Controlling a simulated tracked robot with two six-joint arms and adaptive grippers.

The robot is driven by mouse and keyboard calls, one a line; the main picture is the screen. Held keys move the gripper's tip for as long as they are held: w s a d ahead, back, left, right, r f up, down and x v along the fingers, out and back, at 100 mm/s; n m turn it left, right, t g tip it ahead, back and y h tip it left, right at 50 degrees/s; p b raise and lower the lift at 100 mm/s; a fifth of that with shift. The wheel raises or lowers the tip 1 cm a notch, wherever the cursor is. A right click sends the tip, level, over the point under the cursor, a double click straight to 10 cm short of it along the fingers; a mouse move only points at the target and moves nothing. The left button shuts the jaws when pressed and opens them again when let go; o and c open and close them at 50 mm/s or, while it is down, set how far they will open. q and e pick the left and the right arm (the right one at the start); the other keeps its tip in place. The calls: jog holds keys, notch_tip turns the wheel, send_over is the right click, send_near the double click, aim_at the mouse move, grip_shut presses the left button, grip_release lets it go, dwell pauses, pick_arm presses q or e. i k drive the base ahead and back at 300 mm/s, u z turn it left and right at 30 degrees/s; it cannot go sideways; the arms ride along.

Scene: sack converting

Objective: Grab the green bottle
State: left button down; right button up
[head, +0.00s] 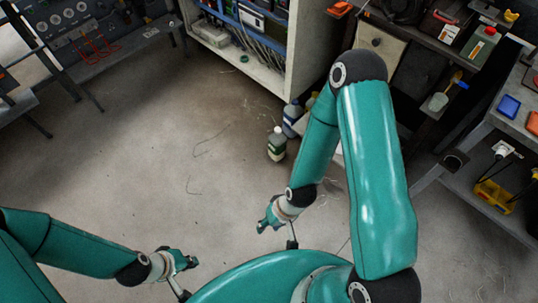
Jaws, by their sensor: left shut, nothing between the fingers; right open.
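A green bottle (277,146) with a pale label and a light cap stands upright on the concrete floor, just left of my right forearm. My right gripper (266,222) is below it in the picture, open and empty, and apart from it. My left gripper (187,262) is lower and further left, shut with nothing in it, well away from the bottle. A green container with a red cap (480,45) stands on the workbench at the upper right.
Bluish-grey bottles (292,113) stand right behind the green bottle, partly hidden by my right arm. An open cabinet with cables (258,62) is at the back. A workbench (500,122) lines the right. The floor at left centre is mostly clear, with thin wires.

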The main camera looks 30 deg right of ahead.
aim_at(277, 140)
jog(key=z, duration=0.15)
jog(key=i, duration=0.85)
jog(key=u, duration=0.2)
jog(key=k, duration=0.8)
jog(key=z, duration=0.2)
jog(key=i, duration=0.85)
jog(key=u, duration=0.05)
